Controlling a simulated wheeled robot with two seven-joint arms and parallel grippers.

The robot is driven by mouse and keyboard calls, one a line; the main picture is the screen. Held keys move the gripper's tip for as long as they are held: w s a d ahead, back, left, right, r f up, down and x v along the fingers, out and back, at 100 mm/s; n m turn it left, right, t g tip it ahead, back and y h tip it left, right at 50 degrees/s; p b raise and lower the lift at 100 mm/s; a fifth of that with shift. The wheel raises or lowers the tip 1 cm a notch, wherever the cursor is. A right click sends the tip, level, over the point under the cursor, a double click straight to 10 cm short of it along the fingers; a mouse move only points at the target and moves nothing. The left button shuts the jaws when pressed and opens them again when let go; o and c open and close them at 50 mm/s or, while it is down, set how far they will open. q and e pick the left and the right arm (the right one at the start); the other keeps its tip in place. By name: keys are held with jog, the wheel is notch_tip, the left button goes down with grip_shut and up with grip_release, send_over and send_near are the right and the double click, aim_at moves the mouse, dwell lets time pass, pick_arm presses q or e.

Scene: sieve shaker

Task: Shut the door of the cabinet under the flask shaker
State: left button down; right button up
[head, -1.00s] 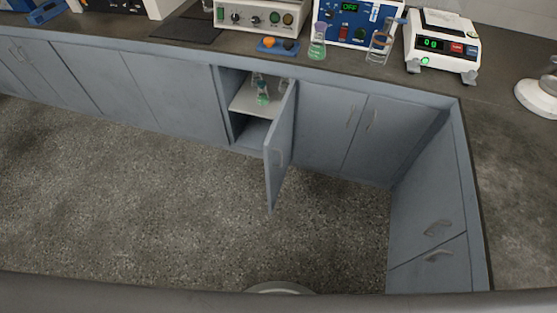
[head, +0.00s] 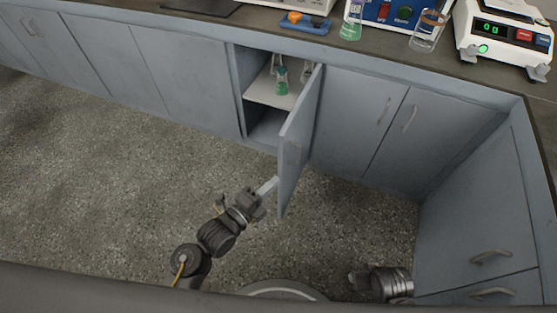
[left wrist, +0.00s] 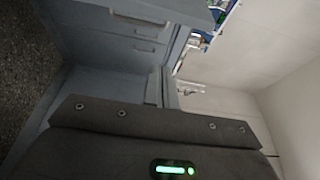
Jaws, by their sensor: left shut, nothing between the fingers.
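The grey-blue cabinet door (head: 300,145) stands wide open, swung out into the aisle on its right-hand hinge. The open cabinet (head: 242,95) shows a pale shelf (head: 262,93) with a flask of green liquid (head: 282,82) and other glassware. My left gripper (head: 272,184) is shut and empty, its tip close to the left face of the door near its lower outer edge; I cannot tell whether it touches. In the left wrist view, its shut fingers (left wrist: 158,88) point towards grey cabinet fronts.
The dark counter (head: 230,20) above carries a blue tray (head: 305,24), a green flask (head: 351,22), a blue instrument (head: 392,12) and a white balance (head: 500,38). Closed cabinets (head: 355,110) stand right of the opening. Drawers (head: 475,230) close off the right side. The floor (head: 130,190) at left is clear.

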aim_at(283, 159)
pick_arm(q)
jog(key=x, duration=0.3)
jog(key=w+a+x, duration=0.1)
jog(key=x, duration=0.5)
jog(key=shift+w+a, duration=0.2)
jog(key=shift+w, duration=0.25)
jog(key=shift+w+a, duration=0.15)
jog(key=shift+a, duration=0.5)
pick_arm(e)
jog(key=shift+r, duration=0.15)
jog(key=shift+w, duration=0.1)
